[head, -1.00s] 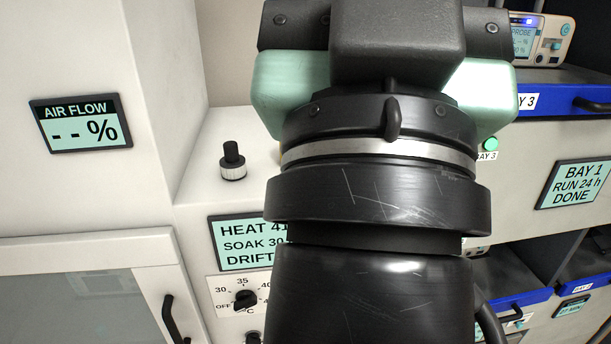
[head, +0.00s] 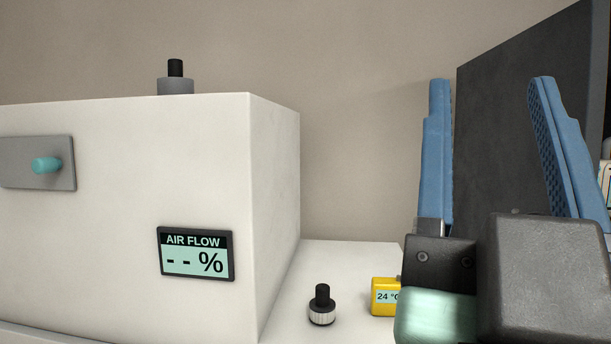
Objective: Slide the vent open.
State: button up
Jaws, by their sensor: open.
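The vent appears to be the grey plate (head: 18,168) with a teal knob (head: 46,165) on the white cabinet's front, at the left edge of the head view. Its left end is cut off by the picture edge. The air flow display (head: 196,255) on the same front reads "-- %". My gripper (head: 490,95) is at the right, with its blue fingers pointing up and spread wide apart. Nothing is between them. It is well to the right of the teal knob and touches nothing that I can see.
The white cabinet (head: 275,170) carries a grey and black fitting (head: 175,82) on top. On the lower white surface (head: 355,262) stand a black-topped knob (head: 322,305) and a yellow 24 °C meter (head: 384,297), partly behind my gripper. A dark panel (head: 500,150) rises behind the fingers.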

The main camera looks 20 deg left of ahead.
aim_at(36, 162)
jog(key=j+u, duration=0.15)
jog(key=u, duration=1.45)
jog(key=i+j+z, duration=0.25)
jog(key=j+z, duration=0.25)
jog(key=j, duration=0.25)
